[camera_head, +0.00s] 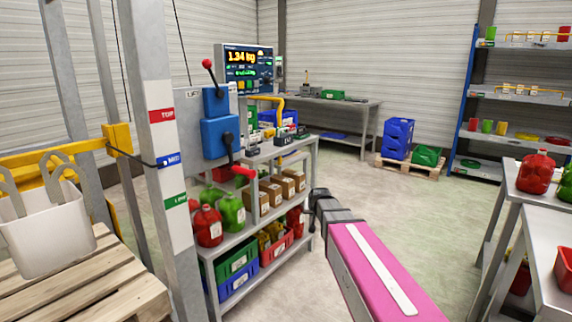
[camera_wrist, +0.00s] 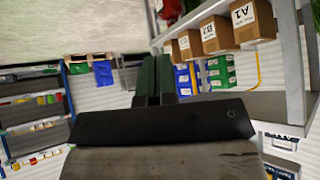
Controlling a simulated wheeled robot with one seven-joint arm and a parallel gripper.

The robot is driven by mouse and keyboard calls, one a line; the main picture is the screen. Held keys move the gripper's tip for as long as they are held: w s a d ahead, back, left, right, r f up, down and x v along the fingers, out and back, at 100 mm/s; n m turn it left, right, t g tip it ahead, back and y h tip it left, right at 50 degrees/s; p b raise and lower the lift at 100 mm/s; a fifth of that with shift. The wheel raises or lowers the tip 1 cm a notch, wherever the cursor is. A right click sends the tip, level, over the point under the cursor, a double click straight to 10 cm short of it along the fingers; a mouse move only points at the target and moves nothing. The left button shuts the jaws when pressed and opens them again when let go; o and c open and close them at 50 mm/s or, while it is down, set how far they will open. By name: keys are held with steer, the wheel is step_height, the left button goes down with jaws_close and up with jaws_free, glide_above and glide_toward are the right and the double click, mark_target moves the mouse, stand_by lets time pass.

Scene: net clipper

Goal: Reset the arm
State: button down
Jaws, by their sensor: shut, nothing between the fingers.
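My arm (camera_head: 370,272), with a pink cover and a white stripe, reaches in from the bottom right of the head view. Its dark end with my gripper (camera_head: 319,197) is in free air just right of the metal shelf rack. In the wrist view my gripper (camera_wrist: 156,75) shows two dark fingers side by side, shut with nothing held. The wrist picture is tilted, with the rack's boxes at the upper right. I cannot tell from the head view how close the fingertips are to the rack.
The metal rack (camera_head: 236,243) holds jugs, cardboard boxes (camera_head: 283,184) and bins. Left of it stands a post (camera_head: 158,150) with coloured labels and a blue lever unit (camera_head: 219,135). A white bin (camera_head: 47,226) sits on a pallet. Tables (camera_head: 541,235) stand right; the middle floor is clear.

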steer(key=s+d+f+g, duration=0.2)
steer(key=s+f, duration=0.2)
steer(key=s, duration=0.5)
steer(key=s+d+f+g, duration=0.3)
steer(key=s+f, duration=0.1)
steer(key=s, duration=0.5)
steer(key=s+d+f+g, duration=0.2)
steer(key=s+f, duration=0.3)
steer(key=s, duration=0.4)
steer(key=shift+d+g+h, duration=0.2)
steer(key=shift+g+h, duration=0.2)
steer(key=shift+g, duration=0.3)
